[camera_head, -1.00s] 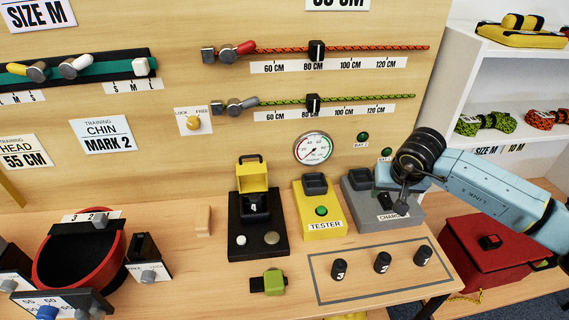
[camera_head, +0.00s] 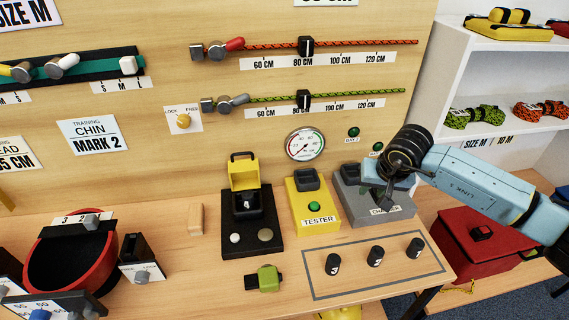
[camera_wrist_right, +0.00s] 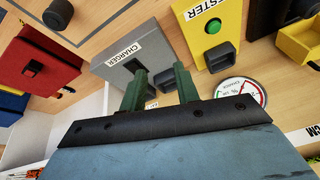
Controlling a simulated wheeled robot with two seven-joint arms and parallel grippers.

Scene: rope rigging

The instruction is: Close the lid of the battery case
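The battery case (camera_head: 267,237) is a black base on the table, with its yellow lid (camera_head: 243,176) raised upright at the back and a black handle on top. A dark block sits in the case under the lid. My right gripper (camera_head: 386,197) is over the grey charger (camera_head: 350,212), to the right of the case and clear of it. In the right wrist view its two green fingers (camera_wrist_right: 161,90) are apart with nothing between them, and the yellow lid shows at the right edge (camera_wrist_right: 299,42). My left gripper is not in view.
The yellow tester (camera_head: 309,226) stands between the case and the charger. Several black cylinders (camera_head: 376,256) stand in an outlined area in front. A green clip-like object (camera_head: 268,279) lies before the case. A red box (camera_head: 478,255) is at the right. A gauge (camera_head: 305,145) is on the back panel.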

